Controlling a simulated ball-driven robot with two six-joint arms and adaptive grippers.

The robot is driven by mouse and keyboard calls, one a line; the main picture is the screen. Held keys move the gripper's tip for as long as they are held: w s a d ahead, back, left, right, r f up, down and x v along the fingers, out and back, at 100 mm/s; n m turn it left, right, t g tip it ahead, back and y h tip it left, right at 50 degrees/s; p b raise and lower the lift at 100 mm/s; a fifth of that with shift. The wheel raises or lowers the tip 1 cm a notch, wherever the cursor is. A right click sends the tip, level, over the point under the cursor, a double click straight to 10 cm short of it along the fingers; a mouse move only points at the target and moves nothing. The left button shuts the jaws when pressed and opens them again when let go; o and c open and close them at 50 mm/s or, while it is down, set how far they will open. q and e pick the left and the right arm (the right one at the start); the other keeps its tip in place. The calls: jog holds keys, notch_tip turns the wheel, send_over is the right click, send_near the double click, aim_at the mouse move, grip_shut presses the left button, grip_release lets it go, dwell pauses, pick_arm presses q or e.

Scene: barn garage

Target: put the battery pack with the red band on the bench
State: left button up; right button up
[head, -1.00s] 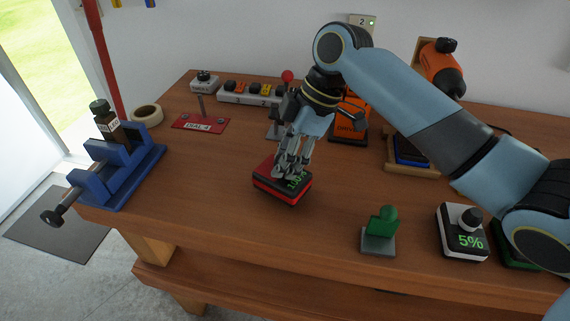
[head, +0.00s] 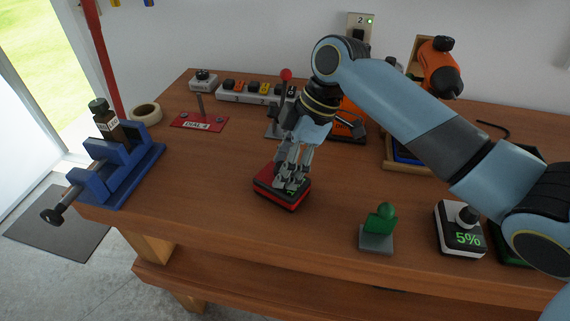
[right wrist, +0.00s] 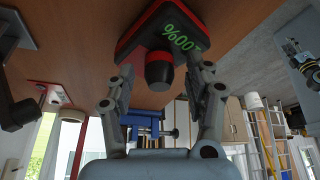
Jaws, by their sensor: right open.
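The battery pack with the red band (head: 278,199) sits flat on the wooden bench (head: 220,235) near the middle. In the right wrist view the battery pack (right wrist: 192,18) shows a dark top with a green 100% display and a dark round knob. My right gripper (head: 291,181) is right over the pack, fingers pointing down. In the right wrist view the right gripper (right wrist: 160,76) has its fingers apart, one on each side of the knob; I cannot tell whether they touch it. The fingers hide part of the pack's top in the head view. My left gripper is not in view.
A green knob on a grey base (head: 377,232) and a white pack reading 5% (head: 459,232) stand to the right. A blue vise (head: 128,170) is at the left edge. A red DIAL 4 plate (head: 198,122) and power strip (head: 240,93) lie behind.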

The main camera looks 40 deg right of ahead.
jog(key=b+v, duration=0.1)
jog(key=v, duration=1.1)
jog(key=shift+f, duration=0.1)
